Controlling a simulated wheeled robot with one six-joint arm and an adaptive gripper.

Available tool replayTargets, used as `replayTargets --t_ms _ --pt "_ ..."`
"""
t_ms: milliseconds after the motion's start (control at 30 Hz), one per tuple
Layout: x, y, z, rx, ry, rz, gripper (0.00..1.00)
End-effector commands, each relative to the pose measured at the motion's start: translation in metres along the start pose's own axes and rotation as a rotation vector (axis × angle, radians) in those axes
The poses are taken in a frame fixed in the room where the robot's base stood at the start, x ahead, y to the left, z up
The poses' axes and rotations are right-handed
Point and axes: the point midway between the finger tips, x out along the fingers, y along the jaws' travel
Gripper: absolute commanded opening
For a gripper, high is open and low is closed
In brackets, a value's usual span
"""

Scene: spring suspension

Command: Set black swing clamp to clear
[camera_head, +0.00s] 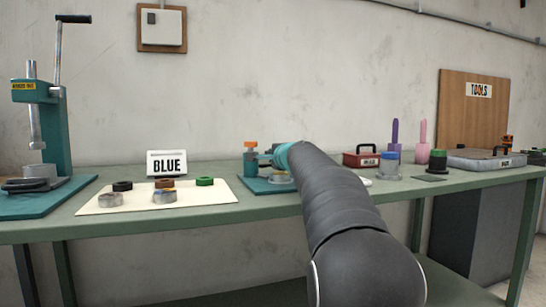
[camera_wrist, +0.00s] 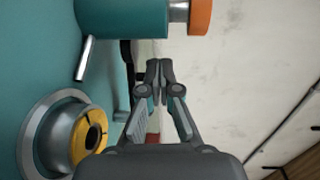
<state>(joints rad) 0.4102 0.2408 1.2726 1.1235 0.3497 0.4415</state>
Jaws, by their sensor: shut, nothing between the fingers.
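In the wrist view, a black bar (camera_wrist: 127,58), which may be the swing clamp, shows beside a teal post (camera_wrist: 130,18) with an orange top. It is partly hidden behind my gripper (camera_wrist: 158,65), whose fingertips are together and empty. I cannot tell whether the fingers touch the bar or how far it is swung. A silver flanged ring with a yellow insert (camera_wrist: 88,135) lies left of my gripper on the teal base (camera_wrist: 25,50). In the head view, my arm hides most of this fixture; its orange-topped post (camera_head: 250,160) shows left of the arm.
A teal press (camera_head: 55,140) stands at the far left. Right of my arm are a red box (camera_head: 360,159), a blue-topped part (camera_head: 388,168) and a grey tray (camera_head: 485,163).

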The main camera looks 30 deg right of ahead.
Motion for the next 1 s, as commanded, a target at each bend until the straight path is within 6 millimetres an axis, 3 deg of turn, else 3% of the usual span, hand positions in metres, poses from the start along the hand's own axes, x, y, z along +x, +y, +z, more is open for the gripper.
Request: replayTargets --t_ms 400,1000 --pt "0.0095 -0.0009 0.0018 -0.001 -0.001 0.000 0.00" --pt "0.0065 -0.0009 0.0051 0.000 -0.002 0.000 0.00"
